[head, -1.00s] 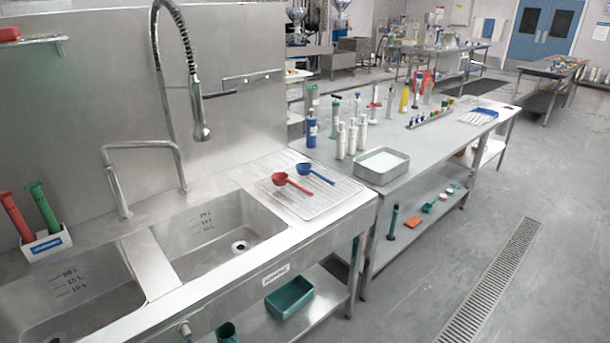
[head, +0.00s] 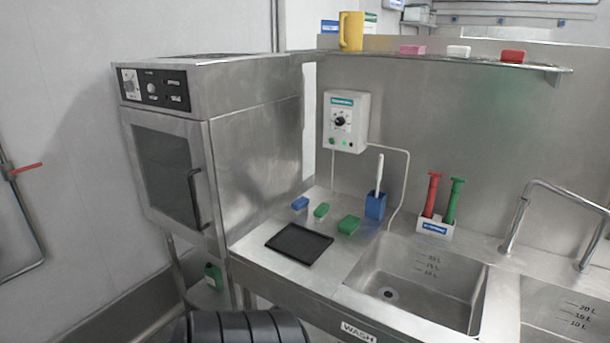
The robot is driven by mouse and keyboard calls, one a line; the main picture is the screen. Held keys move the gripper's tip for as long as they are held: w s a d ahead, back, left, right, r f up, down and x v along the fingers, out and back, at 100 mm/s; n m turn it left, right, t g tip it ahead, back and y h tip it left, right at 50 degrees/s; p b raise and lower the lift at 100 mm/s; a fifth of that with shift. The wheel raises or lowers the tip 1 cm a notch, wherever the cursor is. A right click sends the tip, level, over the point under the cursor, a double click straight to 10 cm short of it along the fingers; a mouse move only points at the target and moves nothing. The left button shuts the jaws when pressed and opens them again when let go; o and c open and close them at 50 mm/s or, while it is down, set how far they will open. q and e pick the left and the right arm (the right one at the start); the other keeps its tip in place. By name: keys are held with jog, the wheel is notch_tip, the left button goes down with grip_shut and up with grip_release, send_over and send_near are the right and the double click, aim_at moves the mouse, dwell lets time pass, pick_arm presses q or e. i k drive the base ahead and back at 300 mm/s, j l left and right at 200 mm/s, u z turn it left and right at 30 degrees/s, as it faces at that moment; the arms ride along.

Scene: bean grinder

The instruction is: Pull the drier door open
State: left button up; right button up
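A steel cabinet (head: 255,138), which looks like the drier, stands left of the sink in the head view. Its door (head: 168,172) has a dark window and appears shut. A black vertical handle (head: 199,199) is on the door's right side. A control panel (head: 154,89) with a knob and switches is above the door. Neither of my grippers is in view.
A ribbed black shape (head: 245,327) is at the bottom edge in front of the cabinet. The counter with a black tray (head: 299,244) and the sink basin (head: 419,280) lie to the right. A red-handled pipe (head: 22,171) is on the left wall.

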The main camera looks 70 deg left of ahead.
aim_at(208, 238)
jog(key=u, duration=3.15)
